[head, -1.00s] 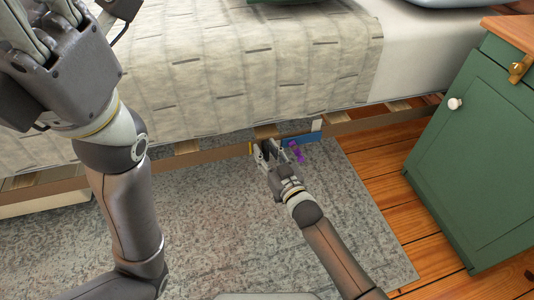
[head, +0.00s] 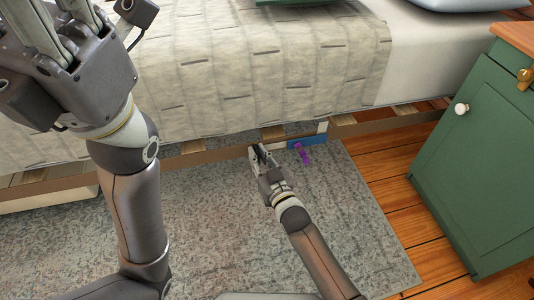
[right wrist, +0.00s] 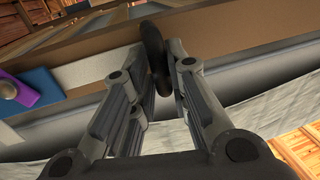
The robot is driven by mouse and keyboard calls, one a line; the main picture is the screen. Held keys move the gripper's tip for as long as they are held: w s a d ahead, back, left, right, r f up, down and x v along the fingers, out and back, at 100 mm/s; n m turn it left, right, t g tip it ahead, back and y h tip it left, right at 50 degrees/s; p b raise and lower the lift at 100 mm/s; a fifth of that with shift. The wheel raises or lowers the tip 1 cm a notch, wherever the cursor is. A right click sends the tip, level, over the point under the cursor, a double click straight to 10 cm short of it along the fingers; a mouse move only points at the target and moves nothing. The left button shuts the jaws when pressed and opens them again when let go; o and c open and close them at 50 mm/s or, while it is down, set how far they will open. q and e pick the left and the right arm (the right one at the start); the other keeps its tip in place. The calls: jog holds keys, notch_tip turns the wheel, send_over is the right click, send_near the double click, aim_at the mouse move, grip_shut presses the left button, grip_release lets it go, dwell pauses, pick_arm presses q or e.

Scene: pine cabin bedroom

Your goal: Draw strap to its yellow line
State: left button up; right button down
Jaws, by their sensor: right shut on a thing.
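My right gripper (head: 257,150) is at the bed's side rail (head: 220,154), shut on a dark rounded pull (right wrist: 153,45) that shows between its fingers in the right wrist view. A pale strip (right wrist: 95,72), which looks like the strap, runs along the rail from a blue patch (right wrist: 38,88) toward the pull. The blue patch also shows in the head view (head: 308,140). No yellow line shows now; the gripper covers that part of the rail. My left gripper (head: 60,25) is raised at the upper left, partly cut off, away from the rail.
A purple piece (head: 301,153) is at the blue patch, right of my right gripper. The bed's blanket (head: 240,70) hangs above the rail. A green cabinet (head: 480,160) stands at the right. A grey rug (head: 210,230) covers the floor in front.

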jog(key=c, duration=1.5)
grip_release()
jog(key=shift+s, duration=0.1)
jog(key=shift+d, duration=0.1)
jog(key=d, duration=0.2)
jog(key=w+d, duration=0.1)
jog(key=d, duration=0.1)
jog(key=shift+w+b, duration=0.15)
jog(key=shift+b, duration=0.25)
jog(key=s+d+g+h+p, duration=0.1)
jog(key=s+d+g+p, duration=0.1)
jog(key=s+d+p, duration=0.3)
jog(key=s+d+f+m+g+h+p, duration=0.1)
jog(key=s+d+p, duration=0.4)
jog(key=s+p, duration=0.7)
jog(key=s+d+f+g+h+p, duration=0.1)
jog(key=s+d+g+h+p, duration=0.2)
jog(key=s+p, duration=0.6)
jog(key=shift+d+m+g+p, duration=0.4)
jog(key=shift+d+g+p, duration=0.75)
jog(key=shift+p, duration=2.45)
